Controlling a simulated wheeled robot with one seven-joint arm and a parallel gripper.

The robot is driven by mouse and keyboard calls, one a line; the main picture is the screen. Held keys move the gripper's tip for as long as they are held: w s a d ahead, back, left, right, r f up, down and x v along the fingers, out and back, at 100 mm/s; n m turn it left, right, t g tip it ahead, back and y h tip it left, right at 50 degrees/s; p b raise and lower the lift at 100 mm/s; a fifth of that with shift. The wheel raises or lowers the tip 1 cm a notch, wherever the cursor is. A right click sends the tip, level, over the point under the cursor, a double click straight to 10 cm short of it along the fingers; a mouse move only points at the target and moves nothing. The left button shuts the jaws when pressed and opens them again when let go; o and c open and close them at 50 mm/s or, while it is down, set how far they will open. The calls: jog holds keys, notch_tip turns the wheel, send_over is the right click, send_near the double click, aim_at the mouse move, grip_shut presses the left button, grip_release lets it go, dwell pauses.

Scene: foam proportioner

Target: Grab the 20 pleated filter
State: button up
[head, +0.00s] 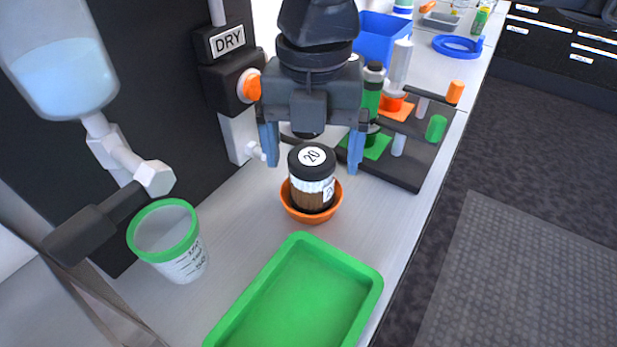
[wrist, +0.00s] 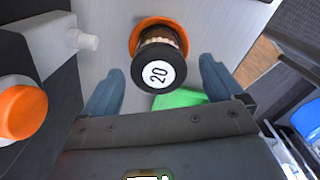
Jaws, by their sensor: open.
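The 20 pleated filter (head: 312,186) stands upright in a small orange bowl (head: 300,214) on the counter. It has a black cap with a white round label reading 20, a white band and a brown pleated body. In the wrist view the filter (wrist: 158,68) shows from above, with the orange bowl (wrist: 138,30) around its base. My gripper (head: 312,165) is open above and behind the filter, its two blue fingers apart on either side of the cap. In the wrist view my gripper (wrist: 160,85) also has the filter between its spread fingers, with no contact visible.
A green tray (head: 365,300) lies in front of the bowl. A green-rimmed measuring cup (head: 187,262) stands at left under a clear tank (head: 62,70). A black rack (head: 405,178) with bottles and coloured pegs is at right. A DRY-labelled unit (head: 228,75) is behind.

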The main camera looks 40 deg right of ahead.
notch_tip(320, 180, down, 4)
jog(key=shift+f, duration=0.2)
jog(key=c, duration=1.1)
